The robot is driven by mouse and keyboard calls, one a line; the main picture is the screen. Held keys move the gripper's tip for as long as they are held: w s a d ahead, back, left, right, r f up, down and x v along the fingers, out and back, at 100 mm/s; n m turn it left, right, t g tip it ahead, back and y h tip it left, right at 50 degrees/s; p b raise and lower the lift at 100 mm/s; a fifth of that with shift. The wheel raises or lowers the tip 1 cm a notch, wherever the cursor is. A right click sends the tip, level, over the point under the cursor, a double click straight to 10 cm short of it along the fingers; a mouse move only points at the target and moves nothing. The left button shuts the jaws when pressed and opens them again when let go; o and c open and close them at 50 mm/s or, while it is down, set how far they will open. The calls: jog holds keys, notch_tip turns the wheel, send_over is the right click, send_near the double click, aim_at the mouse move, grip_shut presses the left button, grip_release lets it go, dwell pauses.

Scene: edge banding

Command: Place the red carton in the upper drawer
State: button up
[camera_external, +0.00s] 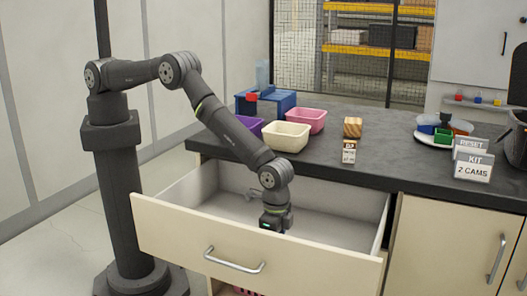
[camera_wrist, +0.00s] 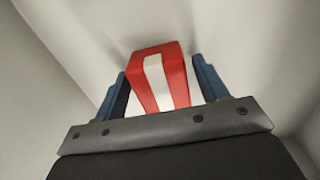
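The red carton (camera_wrist: 176,80), with a white stripe down its face, is inside the open upper drawer (camera_external: 177,231). In the wrist view it lies between my gripper's two blue fingers (camera_wrist: 161,82), slightly tilted, close to the drawer's pale inside surface. A narrow gap shows on the carton's right side, and the left finger is very near it. My gripper looks open around it. In the external view my gripper (camera_external: 275,222) reaches down into the drawer, and the drawer front hides its fingertips and the carton.
The drawer walls surround my gripper. On the dark counter (camera_external: 375,160) stand a cream bin (camera_external: 286,138), a pink bin (camera_external: 303,120), a purple bin (camera_external: 251,124), a blue box (camera_external: 280,101), a wooden block (camera_external: 352,127) and small signs (camera_external: 474,167).

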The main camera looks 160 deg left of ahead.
jog(key=shift+r, duration=0.1)
notch_tip(320, 180, up, 12)
dwell(0.7)
notch_tip(320, 180, down, 12)
jog(key=shift+r, duration=0.1)
jog(key=shift+w+r, duration=0.1)
jog(key=shift+r, duration=1.45)
jog(key=shift+f, duration=0.15)
